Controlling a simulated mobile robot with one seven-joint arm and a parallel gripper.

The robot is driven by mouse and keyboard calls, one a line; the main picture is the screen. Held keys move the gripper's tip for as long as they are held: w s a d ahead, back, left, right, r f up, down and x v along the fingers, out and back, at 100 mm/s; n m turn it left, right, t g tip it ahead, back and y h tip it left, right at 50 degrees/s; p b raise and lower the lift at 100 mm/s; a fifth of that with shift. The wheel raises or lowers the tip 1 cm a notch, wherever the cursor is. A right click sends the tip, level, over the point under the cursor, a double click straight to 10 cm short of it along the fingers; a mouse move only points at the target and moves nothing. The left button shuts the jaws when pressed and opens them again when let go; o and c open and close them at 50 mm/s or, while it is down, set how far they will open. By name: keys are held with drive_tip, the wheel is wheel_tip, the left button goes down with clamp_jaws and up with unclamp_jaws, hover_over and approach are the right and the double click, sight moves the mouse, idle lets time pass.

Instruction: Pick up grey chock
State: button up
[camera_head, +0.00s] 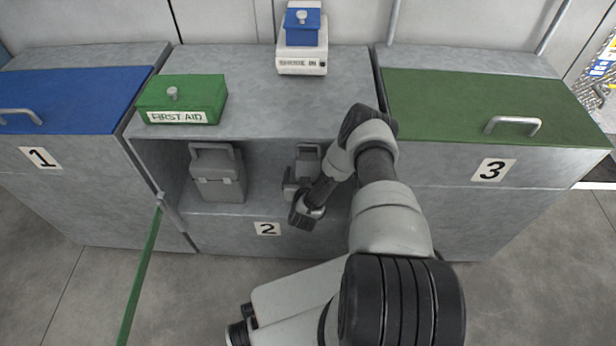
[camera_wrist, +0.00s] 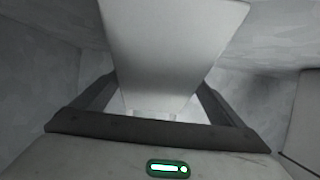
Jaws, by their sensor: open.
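A grey block-like object (camera_head: 307,156), which looks like the grey chock, stands in the open bay of unit 2, right of its middle. My gripper (camera_head: 300,190) is at the bay opening, in front of it, and hides its lower part. In the wrist view a pale grey tapered piece (camera_wrist: 172,45) fills the upper middle, between and beyond my open fingers. I cannot tell whether the fingers touch it.
A grey case with a handle (camera_head: 218,178) stands left in the same bay. A green first aid box (camera_head: 182,99) and a white box with a blue top (camera_head: 302,62) sit on the top above. Blue-lidded unit 1 (camera_head: 70,95) and green-lidded unit 3 (camera_head: 450,100) flank the bay.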

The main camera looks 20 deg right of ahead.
sight(308, 167)
drive_tip(key=b+x, duration=0.1)
drive_tip(key=x, duration=0.3)
drive_tip(key=shift+d+f, duration=0.2)
drive_tip(key=shift+d, duration=0.05)
drive_tip(key=c, duration=1.6)
drive_tip(key=shift+r, duration=0.15)
drive_tip(key=shift+c, duration=1.2)
